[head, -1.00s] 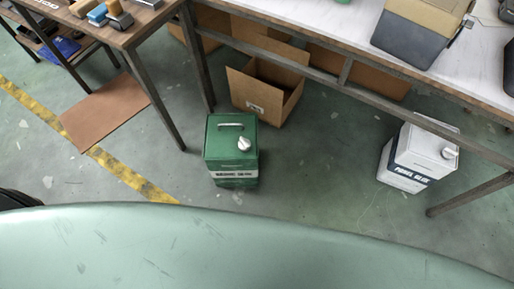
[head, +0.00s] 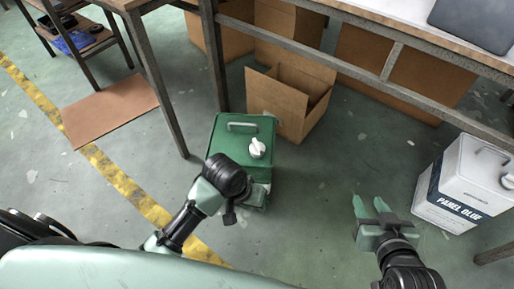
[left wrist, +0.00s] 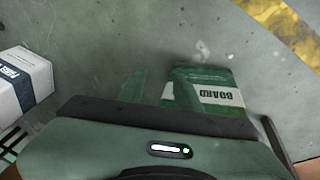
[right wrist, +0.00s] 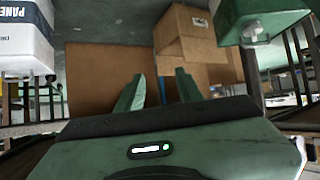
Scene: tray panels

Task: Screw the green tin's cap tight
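The green tin (head: 231,137) stands upright on the floor, with a metal handle and a white cap (head: 257,148) on its top. I cannot tell how tight the cap is. My left gripper (head: 254,194) is low at the tin's front side, below its top, and partly hidden by its own wrist. In the left wrist view its fingers (left wrist: 158,85) are apart, with the tin's labelled side (left wrist: 215,96) beyond the right finger. My right gripper (head: 368,201) is open and empty, right of the tin. The right wrist view shows the tin (right wrist: 262,12) and cap (right wrist: 252,31) at top right.
A white tin (head: 466,180) labelled panel glue stands at the right. An open cardboard box (head: 283,102) is just behind the green tin. Bench legs (head: 213,57) rise behind and at the left. Floor between the two tins is clear except for my right gripper.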

